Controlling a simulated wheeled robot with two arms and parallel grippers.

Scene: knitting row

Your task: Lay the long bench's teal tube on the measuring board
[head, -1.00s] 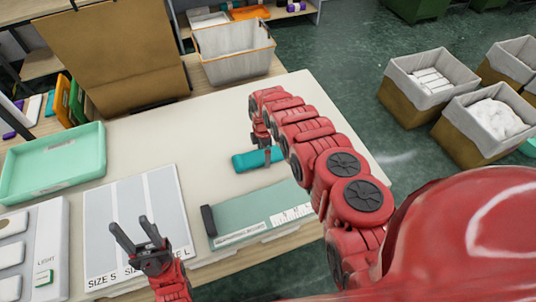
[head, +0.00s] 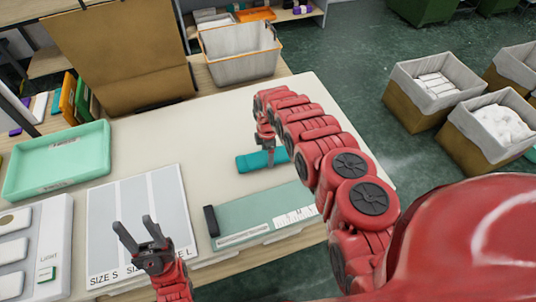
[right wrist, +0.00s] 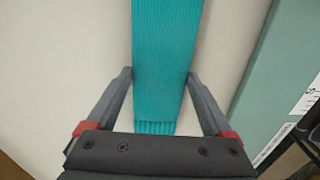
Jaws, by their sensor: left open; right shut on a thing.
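The ribbed teal tube (head: 250,162) lies lengthwise on the pale bench top, just behind the measuring board, and fills the middle of the right wrist view (right wrist: 165,40). My right gripper (head: 268,160) is shut on it, one finger against each long side, as the right wrist view (right wrist: 162,75) shows. Whether the tube touches the bench is unclear. The measuring board (head: 255,216) is a flat green panel with a dark end block at its left and a white scale at its right; its top is bare. My left gripper (head: 132,222) is open and empty over the size sheet.
The size sheet (head: 138,215) and a mint tray (head: 58,160) lie to the left, with a white panel (head: 32,245) in front of the tray. A grey bin (head: 240,55) stands behind the bench. Bare bench top surrounds the tube on the left and behind.

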